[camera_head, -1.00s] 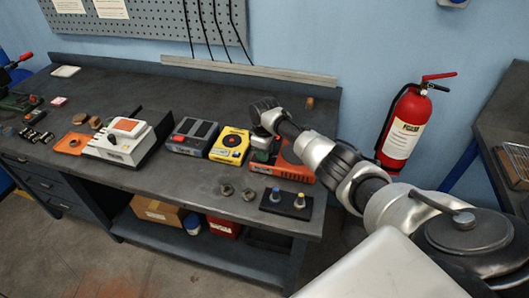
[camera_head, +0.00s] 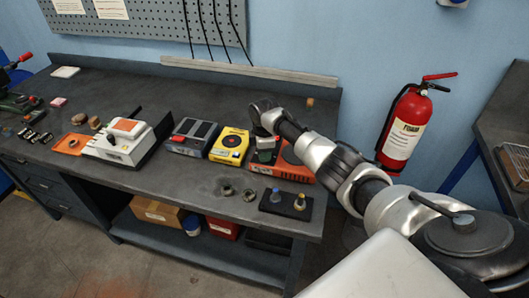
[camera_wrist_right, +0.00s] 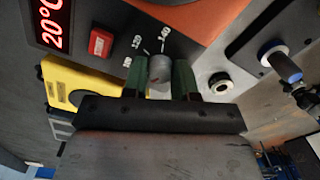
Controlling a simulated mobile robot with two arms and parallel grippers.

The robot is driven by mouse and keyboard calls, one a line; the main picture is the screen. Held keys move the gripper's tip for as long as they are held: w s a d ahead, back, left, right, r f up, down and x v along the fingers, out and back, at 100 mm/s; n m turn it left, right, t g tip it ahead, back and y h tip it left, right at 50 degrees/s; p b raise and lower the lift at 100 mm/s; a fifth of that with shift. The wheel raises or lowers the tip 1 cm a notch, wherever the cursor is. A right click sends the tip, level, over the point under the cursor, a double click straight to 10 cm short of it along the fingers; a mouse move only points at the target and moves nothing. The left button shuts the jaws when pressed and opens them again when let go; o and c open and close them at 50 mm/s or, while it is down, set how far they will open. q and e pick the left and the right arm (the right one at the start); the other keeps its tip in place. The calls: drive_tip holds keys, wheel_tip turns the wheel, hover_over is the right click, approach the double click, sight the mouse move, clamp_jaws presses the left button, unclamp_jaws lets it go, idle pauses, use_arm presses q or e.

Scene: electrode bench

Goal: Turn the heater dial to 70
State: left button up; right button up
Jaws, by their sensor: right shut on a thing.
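The heater is the orange unit (camera_head: 297,171) on the bench, partly hidden behind my right arm in the head view. In the right wrist view its grey round dial (camera_wrist_right: 160,84) sits between the two green fingers of my right gripper (camera_wrist_right: 161,77), which is shut on it. A red-lit display (camera_wrist_right: 50,22) and a red button (camera_wrist_right: 100,41) are on the same panel. The dial's pointer setting cannot be read surely. My left gripper is not in view.
A yellow unit (camera_head: 229,146) stands close to the heater's left, with a dark grey unit (camera_head: 192,136) beyond it. A black block with two knobbed pieces (camera_head: 286,206) lies in front. A red fire extinguisher (camera_head: 401,128) hangs at right. The bench's front middle is mostly clear.

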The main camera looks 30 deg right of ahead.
drive_tip(key=shift+r, duration=0.1)
drive_tip(key=o, duration=0.9)
wheel_tip(320, 180, up, 11)
drive_tip(key=shift+f+b, duration=0.15)
drive_tip(key=shift+b, duration=0.7)
